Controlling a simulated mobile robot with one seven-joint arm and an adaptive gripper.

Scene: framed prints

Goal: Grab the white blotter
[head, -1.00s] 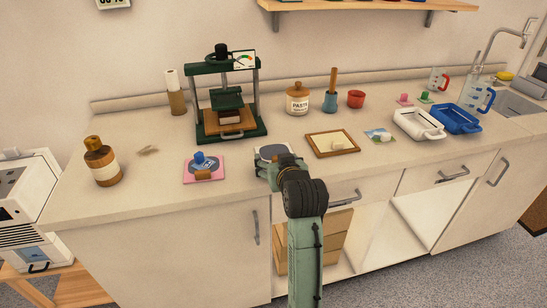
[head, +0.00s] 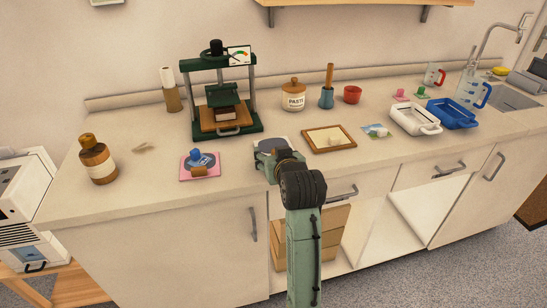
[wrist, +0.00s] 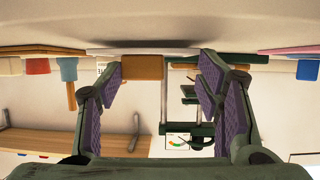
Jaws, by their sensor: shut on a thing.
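The white blotter (head: 273,145) appears as a pale flat piece at the front of the counter, just beyond my gripper (head: 272,151). My gripper is shut on it, with the dark fingers at its two sides. In the upside-down wrist view, the fingers of my gripper (wrist: 165,75) stand apart, with purple pads. A thin pale slab, apparently the blotter (wrist: 150,51), spans between the fingertips. A brown block (wrist: 142,67) shows near the left fingertip; whether it belongs to the blotter is unclear. The contact points are partly hidden.
A green press (head: 222,100) stands behind left. A pink mat (head: 200,176) with a blue-handled item lies left, a wooden frame (head: 345,145) right. The paste jar (head: 293,97), red cup (head: 352,94), white tray (head: 410,120) and blue tray (head: 455,118) stand farther back or right.

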